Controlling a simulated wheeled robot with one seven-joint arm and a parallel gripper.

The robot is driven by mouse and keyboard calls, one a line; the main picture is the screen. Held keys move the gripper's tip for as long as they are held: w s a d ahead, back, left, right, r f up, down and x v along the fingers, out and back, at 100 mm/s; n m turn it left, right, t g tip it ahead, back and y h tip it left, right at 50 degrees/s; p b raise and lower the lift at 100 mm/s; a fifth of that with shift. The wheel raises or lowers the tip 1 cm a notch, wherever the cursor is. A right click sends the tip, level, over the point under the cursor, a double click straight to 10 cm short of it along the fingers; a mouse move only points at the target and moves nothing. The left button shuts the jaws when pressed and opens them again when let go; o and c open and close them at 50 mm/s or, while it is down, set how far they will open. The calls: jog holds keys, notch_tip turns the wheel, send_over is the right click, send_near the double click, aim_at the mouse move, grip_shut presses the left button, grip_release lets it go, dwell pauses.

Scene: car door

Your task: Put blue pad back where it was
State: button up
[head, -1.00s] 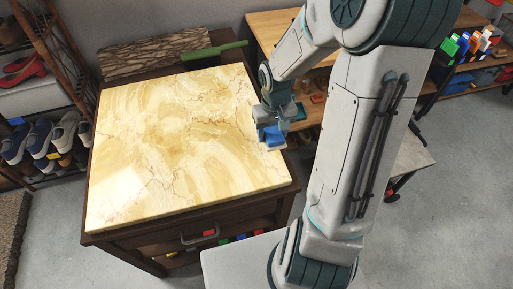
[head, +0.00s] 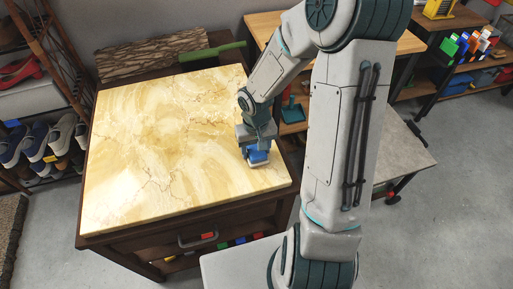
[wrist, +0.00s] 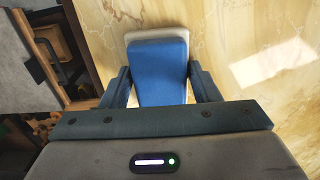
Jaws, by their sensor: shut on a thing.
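The blue pad (head: 258,156) is between the fingers of my gripper (head: 254,155), which is shut on it near the right edge of the marble-topped cabinet (head: 150,150). In the wrist view the blue pad (wrist: 158,70) has a pale, whitish layer showing at its far end, and a finger of my gripper (wrist: 160,88) presses each side. The marble top shows beyond the pad. I cannot tell whether the pad touches the marble or is held just above it.
The marble top is otherwise bare. A drawer with several coloured items (head: 225,243) is at the cabinet front. Shoe racks (head: 40,140) stand at left, and a wooden table (head: 275,25) behind.

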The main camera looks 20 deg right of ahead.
aim_at(256, 148)
jog(key=o, duration=1)
jog(key=shift+f, duration=0.1)
notch_tip(256, 148, up, 12)
jog(key=r+p, duration=0.1)
jog(key=p, duration=0.2)
jog(key=s+r+t, duration=0.1)
jog(key=s+r, duration=0.2)
jog(key=s, duration=0.1)
jog(key=s+r, duration=0.3)
jog(key=s, duration=0.2)
jog(key=s+r+t, duration=0.1)
jog(key=s+r, duration=0.2)
jog(key=s, duration=0.1)
jog(key=shift+s+r+t, duration=0.3)
jog(key=shift+r, duration=0.05)
